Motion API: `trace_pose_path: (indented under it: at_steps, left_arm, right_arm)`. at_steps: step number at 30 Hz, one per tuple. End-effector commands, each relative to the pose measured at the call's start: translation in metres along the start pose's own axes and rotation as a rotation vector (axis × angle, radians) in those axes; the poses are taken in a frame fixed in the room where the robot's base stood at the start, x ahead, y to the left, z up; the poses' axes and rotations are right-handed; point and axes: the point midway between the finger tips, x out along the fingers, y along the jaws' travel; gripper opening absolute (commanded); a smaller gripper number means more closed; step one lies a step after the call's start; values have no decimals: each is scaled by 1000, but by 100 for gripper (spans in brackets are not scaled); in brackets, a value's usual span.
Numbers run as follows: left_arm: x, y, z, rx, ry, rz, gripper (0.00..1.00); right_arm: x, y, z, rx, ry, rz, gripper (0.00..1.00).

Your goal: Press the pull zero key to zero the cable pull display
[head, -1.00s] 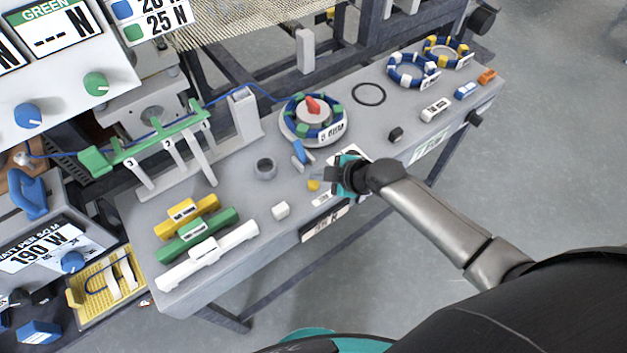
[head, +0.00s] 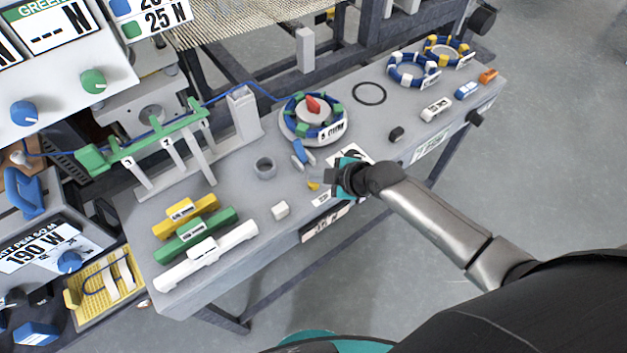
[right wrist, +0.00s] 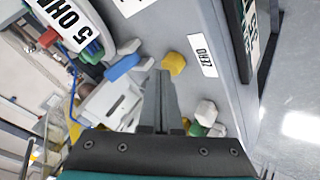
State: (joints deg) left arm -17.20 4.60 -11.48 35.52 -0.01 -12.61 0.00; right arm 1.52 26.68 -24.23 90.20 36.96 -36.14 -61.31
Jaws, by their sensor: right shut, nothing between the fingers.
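A yellow key (head: 314,185) sits on the grey bench top, partly covered by my right gripper in the head view. It shows clearly in the right wrist view (right wrist: 174,63), beside a white label reading ZERO (right wrist: 203,55). My right gripper (head: 327,176) is shut and empty. Its fingertips (right wrist: 161,75) appear just beside the key in the wrist view; I cannot tell whether they touch it. A display panel (head: 325,223) hangs on the bench's front edge below the key, its reading not fully legible. My left gripper is not in view.
Yellow, green (head: 197,235) and white bars lie at the bench's left end.

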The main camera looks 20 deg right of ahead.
Motion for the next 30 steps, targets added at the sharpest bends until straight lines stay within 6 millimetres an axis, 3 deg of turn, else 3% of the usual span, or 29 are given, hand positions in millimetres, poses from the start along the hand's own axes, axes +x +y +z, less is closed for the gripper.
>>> trace_pose_path:
  at_steps: [30]
  left_arm:
    - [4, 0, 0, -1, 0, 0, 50]
  right_arm:
    - [4, -3, 3, 0, -2, -1, 0]
